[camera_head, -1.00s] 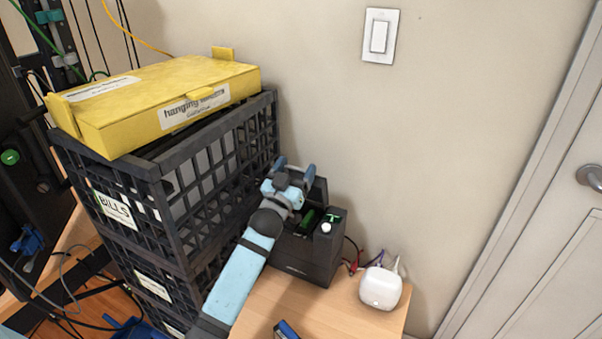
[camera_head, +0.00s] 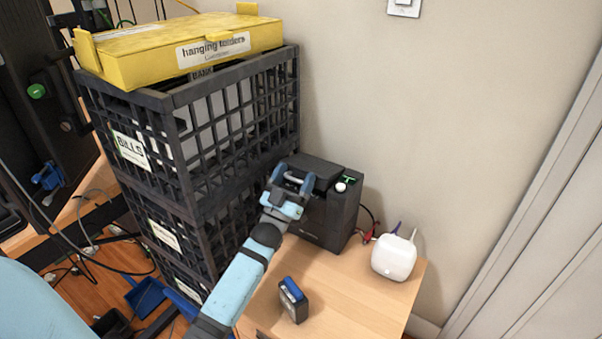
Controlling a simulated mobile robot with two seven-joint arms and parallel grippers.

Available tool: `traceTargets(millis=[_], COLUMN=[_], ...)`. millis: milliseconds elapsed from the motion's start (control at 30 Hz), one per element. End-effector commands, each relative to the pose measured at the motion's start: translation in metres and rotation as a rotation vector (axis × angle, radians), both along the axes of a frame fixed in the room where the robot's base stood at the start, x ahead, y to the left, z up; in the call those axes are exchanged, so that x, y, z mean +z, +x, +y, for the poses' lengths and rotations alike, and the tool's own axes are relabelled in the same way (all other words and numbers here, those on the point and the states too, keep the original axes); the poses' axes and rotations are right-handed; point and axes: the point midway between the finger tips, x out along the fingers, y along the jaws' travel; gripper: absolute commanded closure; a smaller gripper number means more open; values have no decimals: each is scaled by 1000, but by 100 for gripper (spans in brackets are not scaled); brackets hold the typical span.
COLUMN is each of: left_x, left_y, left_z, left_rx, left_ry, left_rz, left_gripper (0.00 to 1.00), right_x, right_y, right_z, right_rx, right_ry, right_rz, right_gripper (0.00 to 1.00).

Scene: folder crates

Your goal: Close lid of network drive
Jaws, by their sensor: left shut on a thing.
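The network drive (camera_head: 335,222) is a black box on the small wooden table, against the wall beside the crates. Its dark lid (camera_head: 318,166) lies low over the top of the box; whether it sits fully flush I cannot tell. A small pale handle-like piece shows between my fingers. My left gripper (camera_head: 291,181) is at the left front edge of the lid, its blue fingers shut on the lid. The gripper hides part of the front edge. My right gripper is not in view.
A white rounded device (camera_head: 394,258) and a small black-and-blue item (camera_head: 293,300) are on the wooden table (camera_head: 350,305). Stacked black crates (camera_head: 240,120) with a yellow box (camera_head: 180,50) on top stand close on the left. Cables run behind the drive.

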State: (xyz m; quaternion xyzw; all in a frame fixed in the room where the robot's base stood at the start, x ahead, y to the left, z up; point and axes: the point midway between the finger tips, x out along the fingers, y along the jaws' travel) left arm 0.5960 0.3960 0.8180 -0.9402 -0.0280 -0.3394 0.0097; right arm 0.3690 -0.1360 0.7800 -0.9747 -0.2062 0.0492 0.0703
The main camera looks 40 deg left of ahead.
Motion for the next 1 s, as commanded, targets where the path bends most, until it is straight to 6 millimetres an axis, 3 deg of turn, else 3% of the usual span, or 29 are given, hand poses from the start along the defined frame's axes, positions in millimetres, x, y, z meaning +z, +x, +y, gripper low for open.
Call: traceTargets(millis=[100,400,967,1000], left_x=[-15,-32,-37,-37], left_y=[-2,-3,-3,-3], left_z=[-4,-4,-5,-5], left_rx=[-6,-6,-6,-6], left_ry=[-2,-2,-2,-2], left_rz=[6,8,10,10], left_gripper=[69,68,69,19], right_x=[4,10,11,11], right_y=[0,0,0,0], right_z=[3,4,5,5], right_rx=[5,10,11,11], right_ry=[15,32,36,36], right_rz=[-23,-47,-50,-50], right_gripper=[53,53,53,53])
